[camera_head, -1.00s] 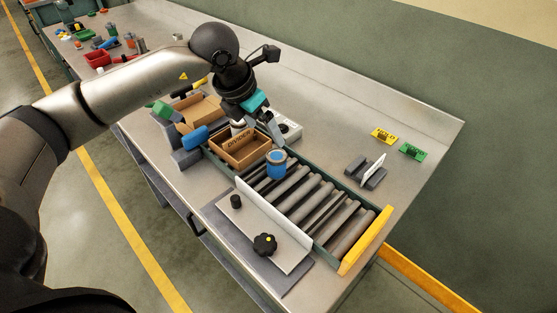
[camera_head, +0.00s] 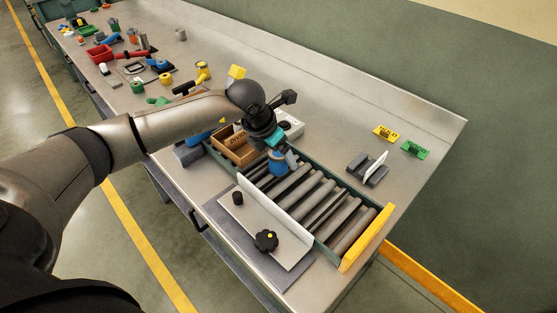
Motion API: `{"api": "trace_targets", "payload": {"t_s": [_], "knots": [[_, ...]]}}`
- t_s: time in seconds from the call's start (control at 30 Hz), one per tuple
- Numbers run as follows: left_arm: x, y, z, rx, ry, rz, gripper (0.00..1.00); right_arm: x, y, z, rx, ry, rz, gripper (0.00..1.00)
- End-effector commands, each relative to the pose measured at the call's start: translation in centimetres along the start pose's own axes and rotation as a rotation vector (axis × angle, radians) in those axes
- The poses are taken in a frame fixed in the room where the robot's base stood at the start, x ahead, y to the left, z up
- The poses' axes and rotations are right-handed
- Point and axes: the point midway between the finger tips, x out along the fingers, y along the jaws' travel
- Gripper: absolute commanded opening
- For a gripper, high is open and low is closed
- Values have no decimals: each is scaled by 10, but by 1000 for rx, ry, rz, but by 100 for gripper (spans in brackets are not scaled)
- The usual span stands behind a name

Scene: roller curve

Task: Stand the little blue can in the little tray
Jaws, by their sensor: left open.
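The little blue can (camera_head: 277,168) stands upright on the roller conveyor, just right of the little tray. The little tray (camera_head: 237,153) is an open brown box with lettering on its side, at the left end of the rollers and partly hidden by my arm. My left gripper (camera_head: 281,156) is open, right above and at the can, and hides the can's top. I cannot tell whether its fingers touch the can. My right gripper is not in view.
The rollers (camera_head: 326,205) right of the can are empty, ending at a yellow stop bar (camera_head: 366,240). A white guide plate with a black knob (camera_head: 266,240) lies along the front. A grey holder with a white card (camera_head: 369,167) stands behind. Tools and a red bin (camera_head: 99,53) lie far left.

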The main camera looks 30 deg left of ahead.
Motion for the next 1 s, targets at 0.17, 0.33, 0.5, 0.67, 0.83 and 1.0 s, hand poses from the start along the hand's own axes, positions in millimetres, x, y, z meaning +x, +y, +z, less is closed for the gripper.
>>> {"api": "trace_targets", "payload": {"t_s": [0.17, 0.33, 0.5, 0.67, 0.83, 1.0], "knots": [[0, 0, 0, 0, 1, 0, 89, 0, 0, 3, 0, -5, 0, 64], [0, 0, 0, 0, 1, 0, 70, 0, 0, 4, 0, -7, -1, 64], [0, 0, 0, -1, 1, 0, 51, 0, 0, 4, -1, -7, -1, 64], [-1, 0, 0, -1, 1, 0, 33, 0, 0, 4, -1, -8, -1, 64], [-1, 0, 0, -1, 1, 0, 14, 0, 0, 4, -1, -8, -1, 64], [-1, 0, 0, -1, 1, 0, 0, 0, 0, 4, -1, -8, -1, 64]]}}
